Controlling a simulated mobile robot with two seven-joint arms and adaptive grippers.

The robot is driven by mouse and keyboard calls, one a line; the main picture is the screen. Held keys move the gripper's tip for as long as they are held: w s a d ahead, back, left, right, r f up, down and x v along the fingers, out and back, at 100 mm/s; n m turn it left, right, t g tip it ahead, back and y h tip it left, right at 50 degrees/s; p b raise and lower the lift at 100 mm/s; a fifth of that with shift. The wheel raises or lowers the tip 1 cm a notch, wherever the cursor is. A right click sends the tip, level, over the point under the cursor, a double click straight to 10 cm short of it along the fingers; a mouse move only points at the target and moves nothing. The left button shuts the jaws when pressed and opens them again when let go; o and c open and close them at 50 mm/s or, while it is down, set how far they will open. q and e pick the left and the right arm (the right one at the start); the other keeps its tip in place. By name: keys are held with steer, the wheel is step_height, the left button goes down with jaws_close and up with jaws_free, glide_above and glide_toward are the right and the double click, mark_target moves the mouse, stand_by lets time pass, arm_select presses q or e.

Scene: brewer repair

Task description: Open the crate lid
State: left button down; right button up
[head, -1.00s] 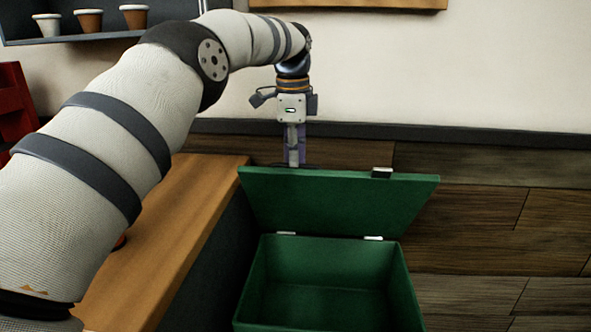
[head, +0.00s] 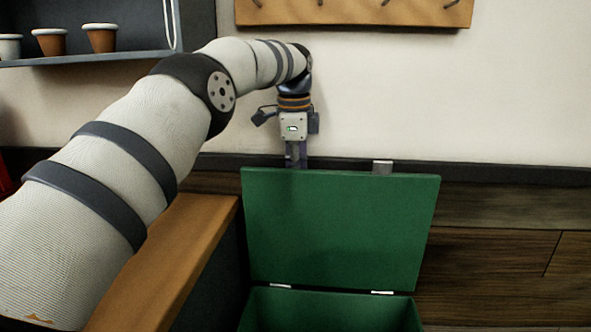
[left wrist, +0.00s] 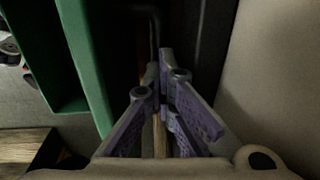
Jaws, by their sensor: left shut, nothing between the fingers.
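The green crate (head: 335,314) shows only its upper part at the bottom of the head view. Its green lid (head: 340,225) stands up, close to upright, on two pale hinges, with a small metal latch (head: 382,167) on its top edge. My left gripper (head: 296,163) points down at the lid's top edge, behind it near its left part; the lid hides the fingertips. In the left wrist view the shut purple fingers (left wrist: 160,75) hold nothing, and green panels (left wrist: 85,60) stand to their left. I cannot tell whether they touch the lid. My right gripper is not in view.
A wooden-topped counter (head: 190,240) stands left of the crate. A shelf with pots (head: 102,38) hangs at upper left, and a wooden rack (head: 355,12) is on the wall. The wall (head: 480,100) is close behind the lid. Floor right of the crate is clear.

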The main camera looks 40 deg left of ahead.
mark_target(296, 186)
arm_select(q)
steer(key=f, duration=0.3)
steer(key=shift+s+d+g, duration=0.25)
steer(key=shift+s+g, duration=0.05)
steer(key=c, duration=1.7)
jaws_free()
steer(key=shift+w, duration=0.1)
steer(key=shift+a, duration=0.1)
steer(key=shift+w+r, duration=0.1)
steer(key=shift+r, duration=0.2)
